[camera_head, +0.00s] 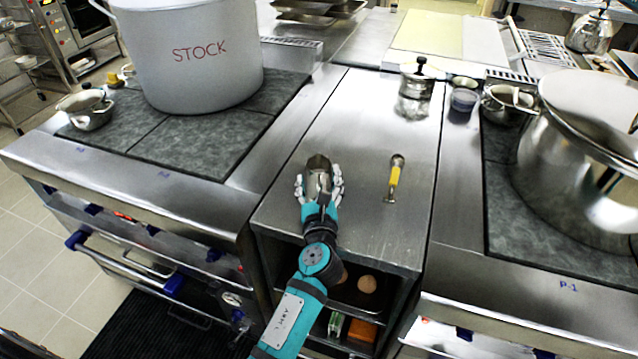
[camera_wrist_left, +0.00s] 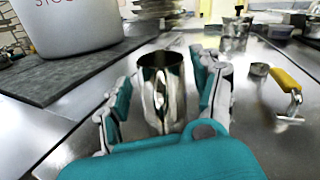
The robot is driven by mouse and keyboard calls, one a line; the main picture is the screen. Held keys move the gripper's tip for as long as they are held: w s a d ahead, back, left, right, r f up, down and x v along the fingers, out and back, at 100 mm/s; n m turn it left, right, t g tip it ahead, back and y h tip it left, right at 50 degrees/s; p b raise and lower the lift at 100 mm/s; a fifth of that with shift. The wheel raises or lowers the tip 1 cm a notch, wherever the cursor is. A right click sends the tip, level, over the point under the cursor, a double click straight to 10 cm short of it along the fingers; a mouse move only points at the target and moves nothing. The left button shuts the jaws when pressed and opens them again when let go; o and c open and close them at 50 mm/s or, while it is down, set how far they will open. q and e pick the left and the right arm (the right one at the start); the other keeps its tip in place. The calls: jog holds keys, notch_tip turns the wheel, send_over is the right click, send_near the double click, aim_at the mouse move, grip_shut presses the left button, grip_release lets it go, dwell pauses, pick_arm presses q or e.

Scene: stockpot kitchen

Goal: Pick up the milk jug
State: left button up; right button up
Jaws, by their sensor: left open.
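The milk jug (camera_head: 318,163) is a small shiny metal pitcher standing upright on the steel counter between the two stoves. In the left wrist view the jug (camera_wrist_left: 161,90) stands in the middle, its open top facing up. My left gripper (camera_head: 319,181) is open, with its fingers on either side of the jug. In the left wrist view the left gripper (camera_wrist_left: 164,100) shows gaps between its fingers and the jug's sides. The jug's lower part is partly hidden by the hand. My right gripper is not in view.
A yellow-handled tool (camera_head: 394,177) lies to the right of the jug. A lidded metal pot (camera_head: 415,90) stands farther back. A large stockpot (camera_head: 190,60) is on the left stove and a big steel pot (camera_head: 570,165) on the right stove. The counter behind the jug is clear.

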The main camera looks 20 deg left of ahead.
pick_arm(q)
grip_shut()
dwell(0.4)
jog(key=shift+r, duration=0.1)
